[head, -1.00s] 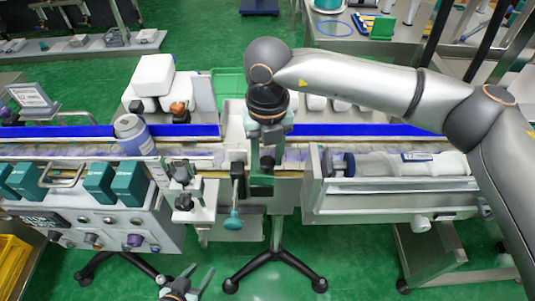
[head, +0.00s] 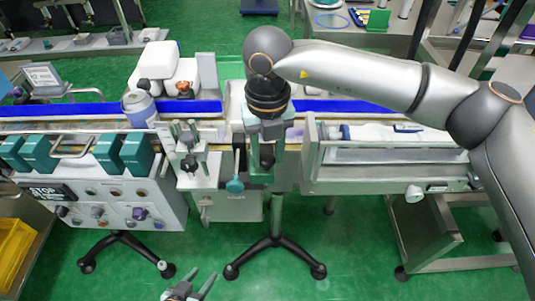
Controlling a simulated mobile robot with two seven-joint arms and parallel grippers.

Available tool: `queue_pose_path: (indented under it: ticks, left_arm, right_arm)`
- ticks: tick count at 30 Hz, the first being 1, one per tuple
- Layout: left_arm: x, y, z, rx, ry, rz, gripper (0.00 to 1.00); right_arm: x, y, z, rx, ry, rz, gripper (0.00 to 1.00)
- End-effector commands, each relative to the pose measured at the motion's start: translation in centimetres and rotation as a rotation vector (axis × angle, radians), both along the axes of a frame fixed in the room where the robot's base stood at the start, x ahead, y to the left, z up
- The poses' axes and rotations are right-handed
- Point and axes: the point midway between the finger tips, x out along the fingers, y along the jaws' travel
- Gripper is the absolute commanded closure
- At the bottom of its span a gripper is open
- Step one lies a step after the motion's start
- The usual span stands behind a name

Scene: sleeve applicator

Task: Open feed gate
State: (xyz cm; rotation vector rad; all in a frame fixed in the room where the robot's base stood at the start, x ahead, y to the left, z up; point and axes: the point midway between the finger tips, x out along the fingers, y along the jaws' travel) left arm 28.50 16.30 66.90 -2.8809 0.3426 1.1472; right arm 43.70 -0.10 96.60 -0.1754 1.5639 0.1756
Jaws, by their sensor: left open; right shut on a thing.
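The feed station stands across the middle of the conveyor. My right gripper (head: 267,160) points down at its front, its fingers around a small dark part, which I take to be the feed gate's grip (head: 267,154); the hand hides most of the gate. A teal-ended lever (head: 235,184) hangs just left of the gripper, apart from it. My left gripper (head: 204,281) is open and empty at the bottom edge, over the green floor.
A control box (head: 110,205) with teal blocks on top and a STOP label is at the left. A long trough (head: 400,157) holding a clear tube-like thing is at the right. Blue rails (head: 60,131) line the belt. A black tripod foot (head: 275,258) stands below.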

Motion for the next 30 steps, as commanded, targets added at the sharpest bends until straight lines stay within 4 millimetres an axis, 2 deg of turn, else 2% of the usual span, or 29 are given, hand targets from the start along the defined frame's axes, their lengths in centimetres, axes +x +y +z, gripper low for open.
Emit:
queue_pose_path:
  ticks: [12, 13, 21, 30]
  left_arm:
    - [0.70, -0.58, 0.63, -0.010, -0.020, -0.009, 0.50]
    - [0.71, -0.57, 0.63, -0.010, -0.020, -0.009, 0.50]
    - [0.70, -0.27, 0.49, -0.004, -0.018, -0.005, 0.50]
    - [0.52, -0.06, 0.10, 0.000, -0.009, -0.003, 0.50]
  right_arm:
    - [0.00, 0.00, 0.10, -0.001, -0.001, 0.001, 1.00]
    - [0.01, 0.00, 0.10, -0.001, -0.001, 0.001, 0.58]
    - [0.01, -0.01, 0.06, 0.000, -0.001, 0.000, 0.29]
    - [0.04, 0.01, 0.33, 0.000, -0.001, 0.000, 0.29]
